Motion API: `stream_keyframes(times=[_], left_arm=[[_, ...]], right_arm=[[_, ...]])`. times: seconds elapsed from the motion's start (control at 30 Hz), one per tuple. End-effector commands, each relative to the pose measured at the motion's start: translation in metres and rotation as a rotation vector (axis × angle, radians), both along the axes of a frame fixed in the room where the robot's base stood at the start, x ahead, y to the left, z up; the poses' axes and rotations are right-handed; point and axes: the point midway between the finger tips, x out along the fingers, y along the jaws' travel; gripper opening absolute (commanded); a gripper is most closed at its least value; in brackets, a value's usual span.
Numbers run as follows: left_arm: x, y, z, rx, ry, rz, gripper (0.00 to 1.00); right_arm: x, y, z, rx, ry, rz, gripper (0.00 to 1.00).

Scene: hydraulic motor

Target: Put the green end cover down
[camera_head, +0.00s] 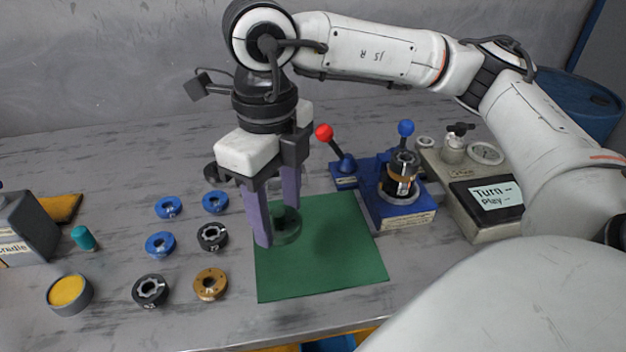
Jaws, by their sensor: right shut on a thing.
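The green end cover (288,236) is a dark green round piece with a raised stub, at the left side of the green mat (335,262). My right gripper (274,226) points down from above, with its purple fingers on both sides of the cover's stub. It is shut on the cover. The cover appears to be at or just above the mat; I cannot tell if it touches. The fingers hide part of it. My left gripper is not in view.
Several blue, black and bronze rings (211,284) lie left of the mat. A blue fixture (400,212) with a motor part stands right of it, beside a red-knobbed lever (325,133) and a box with a sign (493,196). The mat's right half is clear.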

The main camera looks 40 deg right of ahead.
Motion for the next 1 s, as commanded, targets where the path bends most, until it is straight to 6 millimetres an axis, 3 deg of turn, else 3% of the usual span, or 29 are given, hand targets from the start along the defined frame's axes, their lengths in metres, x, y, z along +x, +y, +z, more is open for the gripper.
stream_keyframes(times=[0.03,0.2,0.4,0.57,0.83,1.0], left_arm=[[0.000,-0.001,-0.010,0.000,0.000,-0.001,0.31],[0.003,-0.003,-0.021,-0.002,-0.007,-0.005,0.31],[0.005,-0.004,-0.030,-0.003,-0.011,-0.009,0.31],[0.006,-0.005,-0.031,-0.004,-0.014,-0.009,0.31],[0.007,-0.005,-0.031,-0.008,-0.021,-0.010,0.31],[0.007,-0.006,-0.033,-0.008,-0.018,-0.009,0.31]], right_arm=[[0.000,-0.001,-0.007,0.001,-0.004,-0.122,0.18],[-0.001,-0.003,-0.012,0.004,-0.005,-0.558,0.18],[-0.002,-0.004,-0.015,0.005,-0.005,-0.928,0.18],[-0.003,-0.005,-0.016,0.006,-0.003,-1.064,0.18],[-0.004,-0.005,-0.061,0.003,-0.001,-1.091,0.18],[-0.003,-0.005,-0.077,0.006,-0.003,-1.090,0.18]])
